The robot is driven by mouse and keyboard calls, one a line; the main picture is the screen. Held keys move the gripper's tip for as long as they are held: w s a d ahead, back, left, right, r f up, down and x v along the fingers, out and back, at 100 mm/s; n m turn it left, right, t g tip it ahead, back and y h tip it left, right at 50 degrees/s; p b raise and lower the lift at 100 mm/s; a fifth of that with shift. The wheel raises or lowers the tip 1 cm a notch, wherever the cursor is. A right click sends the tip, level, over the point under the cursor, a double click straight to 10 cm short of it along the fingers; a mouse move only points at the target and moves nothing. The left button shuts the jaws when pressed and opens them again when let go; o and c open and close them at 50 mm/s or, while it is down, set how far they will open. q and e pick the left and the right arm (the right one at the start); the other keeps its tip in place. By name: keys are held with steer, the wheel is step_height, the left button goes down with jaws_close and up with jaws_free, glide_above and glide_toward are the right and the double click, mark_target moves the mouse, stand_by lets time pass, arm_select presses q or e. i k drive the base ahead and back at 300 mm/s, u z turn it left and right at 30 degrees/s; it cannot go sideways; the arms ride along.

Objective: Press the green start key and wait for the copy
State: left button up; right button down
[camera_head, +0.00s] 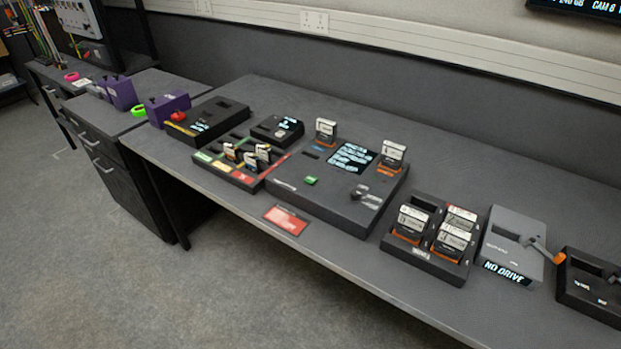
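The copy station (338,192) is a flat dark box in the middle of the long desk. Its green start key (311,181) is on the top face, toward the front left. A lit screen (352,157) at its back shows several lines of text too small to read. One cartridge-like drive (326,131) stands upright at the back left of the box, and another (392,154) stands at its right. A black knob (359,192) sits to the right of the key. Neither of my grippers is in view, and nothing touches the key.
Left of the station, a tray (236,176) holds several drives. To the right are a dark rack (422,259) with several drives, a grey "NO DRIVE" unit (513,246) and a black box (590,290). A red card (287,220) lies at the desk's front edge.

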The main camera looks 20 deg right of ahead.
mark_target(310, 180)
steer(key=u, duration=0.55)
steer(key=k, duration=0.65)
steer(key=u, duration=0.2)
steer(key=i, duration=1.45)
steer(key=z, duration=1.6)
steer(key=i, duration=0.25)
steer(key=z, duration=0.2)
